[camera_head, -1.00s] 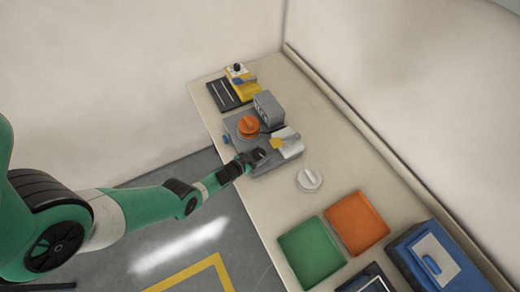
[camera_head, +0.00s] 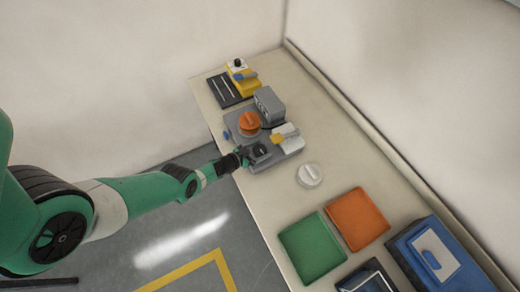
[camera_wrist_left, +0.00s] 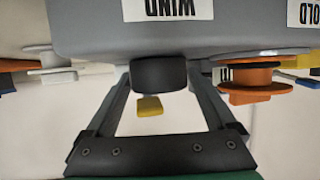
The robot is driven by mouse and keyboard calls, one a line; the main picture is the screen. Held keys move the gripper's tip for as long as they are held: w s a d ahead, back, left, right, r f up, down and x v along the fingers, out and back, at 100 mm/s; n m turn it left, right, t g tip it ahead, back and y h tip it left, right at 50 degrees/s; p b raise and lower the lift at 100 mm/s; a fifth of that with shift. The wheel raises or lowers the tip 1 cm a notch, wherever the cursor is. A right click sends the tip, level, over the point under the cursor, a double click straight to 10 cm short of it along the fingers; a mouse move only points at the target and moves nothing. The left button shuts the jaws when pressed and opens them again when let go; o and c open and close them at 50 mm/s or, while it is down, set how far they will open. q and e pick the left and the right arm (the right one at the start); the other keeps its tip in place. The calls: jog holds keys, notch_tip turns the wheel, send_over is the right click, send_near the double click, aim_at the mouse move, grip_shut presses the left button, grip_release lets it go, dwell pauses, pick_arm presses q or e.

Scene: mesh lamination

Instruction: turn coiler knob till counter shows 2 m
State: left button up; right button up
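The grey coiler (camera_head: 285,148) stands on the bench, with an orange spool (camera_head: 249,122) on top. A grey box (camera_head: 269,104) sits at its back; no counter reading is legible. In the left wrist view, the dark knob (camera_wrist_left: 159,74) sticks out of the coiler's grey face below an upside-down "WIND" label (camera_wrist_left: 168,8). My left gripper (camera_head: 248,155) is at the coiler's near side. Its fingers (camera_wrist_left: 159,88) stand on either side of the knob, apart, with narrow gaps that look free of contact. My right gripper is not in view.
A white round part (camera_head: 309,175) lies to the right of the coiler. A green tray (camera_head: 312,247), an orange tray (camera_head: 357,219) and a blue box (camera_head: 438,257) are farther right. A yellow device (camera_head: 242,80) stands at the far end. Bare bench lies behind the coiler.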

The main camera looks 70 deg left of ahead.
aim_at(261, 148)
pick_arm(q)
jog(key=shift+o, duration=0.4)
jog(key=p+v, duration=0.5)
jog(key=shift+r, duration=0.4)
jog(key=p+v, duration=0.3)
jog(key=v, duration=0.3)
jog(key=shift+s+f+p, duration=0.25)
jog(key=shift+p, duration=0.05)
jog(key=shift+d, duration=0.1)
